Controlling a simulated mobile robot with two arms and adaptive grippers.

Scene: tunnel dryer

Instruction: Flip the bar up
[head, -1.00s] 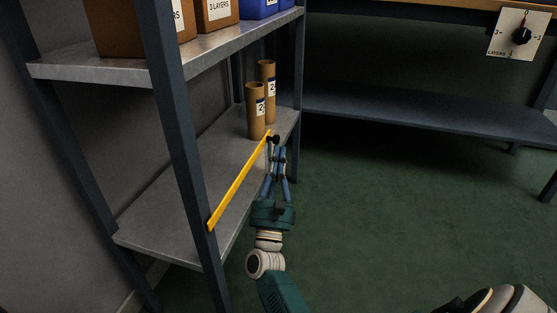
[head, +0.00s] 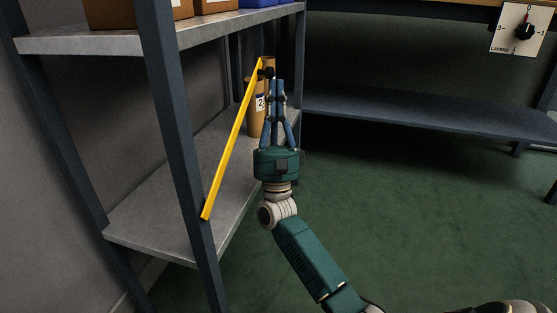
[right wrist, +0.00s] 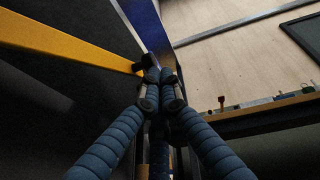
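The yellow bar (head: 232,140) slants across the open side of the metal shelf. Its low end is at the front post, and its raised end is near the rear post, with a black knob (head: 268,72) there. My right gripper (head: 279,84) is at that raised end, its fingers drawn together right beside the knob. In the right wrist view the bar (right wrist: 70,42) comes in from the upper left and the knob (right wrist: 147,62) lies at the fingertips (right wrist: 158,76). No gap shows between the fingertips, and I see no clear grasp on the knob. My left gripper is not in view.
Cardboard tubes (head: 255,118) stand on the lower shelf (head: 165,205) behind the bar. Boxes sit on the upper shelf (head: 90,42). A dial panel (head: 522,30) is at the upper right. The green floor right of the shelf is open.

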